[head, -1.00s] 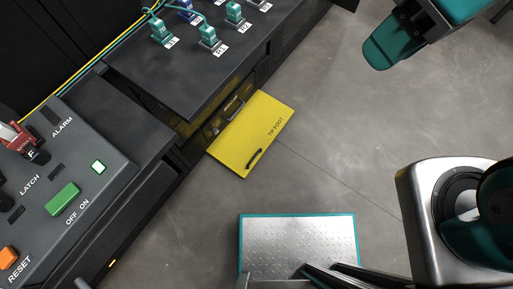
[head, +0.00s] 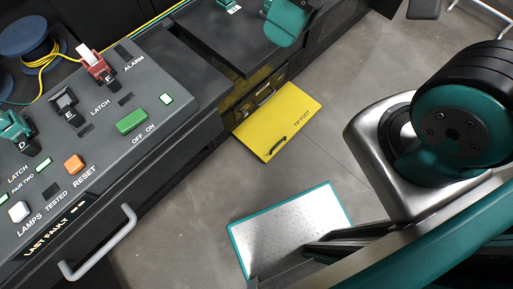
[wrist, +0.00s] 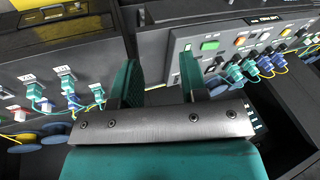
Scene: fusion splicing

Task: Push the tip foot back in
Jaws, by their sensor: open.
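The tip foot is a flat yellow plate (head: 290,112) with a dark handle and the words TIP FOOT. In the head view it sticks out from the base of the dark cabinet over the floor. In the wrist view my gripper (wrist: 160,80) is open, with two teal fingers apart and nothing between them. It faces console panels and is not touching the tip foot. A yellow patch shows at the top left of the wrist view; I cannot tell if it is the tip foot. A teal part of my arm covers some of the bench top in the head view.
A control console (head: 105,135) with a green switch (head: 132,121), an orange RESET button (head: 74,164) and a grey handle (head: 100,250) fills the left. A teal-edged metal plate (head: 285,232) lies in front. Grey floor (head: 375,75) right of the tip foot is clear.

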